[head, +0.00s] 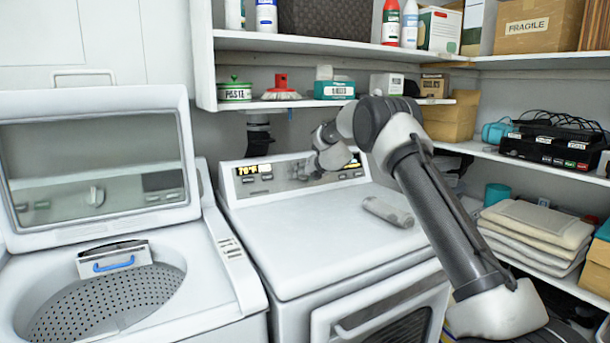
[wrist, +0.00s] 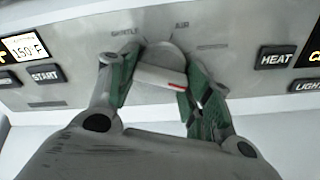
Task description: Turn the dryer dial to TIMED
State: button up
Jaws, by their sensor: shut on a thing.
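The dryer (head: 335,225) stands in the middle of the head view, with its control panel (head: 262,172) along the back edge of its top. In the wrist view the round grey dial (wrist: 165,55) has a pale grip bar (wrist: 160,77) across it, sloping slightly down to the right, with a red mark near its right end. My gripper (wrist: 160,76) is shut on the dial, one green-padded finger on each side. The labels GENTLE and AIR show above the dial; another label at upper right is too blurred to read. In the head view my gripper (head: 309,169) hides the dial.
START (wrist: 45,74) and HEAT (wrist: 276,58) buttons flank the dial. A greyish cylinder (head: 388,211) lies on the dryer top. An open washer (head: 210,250) stands left. Shelves above and right hold boxes, bottles and folded cloths (head: 535,225).

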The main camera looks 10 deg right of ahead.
jog(key=shift+f, duration=0.1)
jog(key=o, duration=1)
jog(key=shift+s, duration=0.1)
jog(key=shift+s+d+r, duration=0.2)
jog(key=shift+s+r, duration=0.05)
jog(key=shift+r, duration=0.1)
jog(key=v, duration=1.1)
jog(key=shift+s+f, duration=0.1)
jog(key=shift+s, duration=0.05)
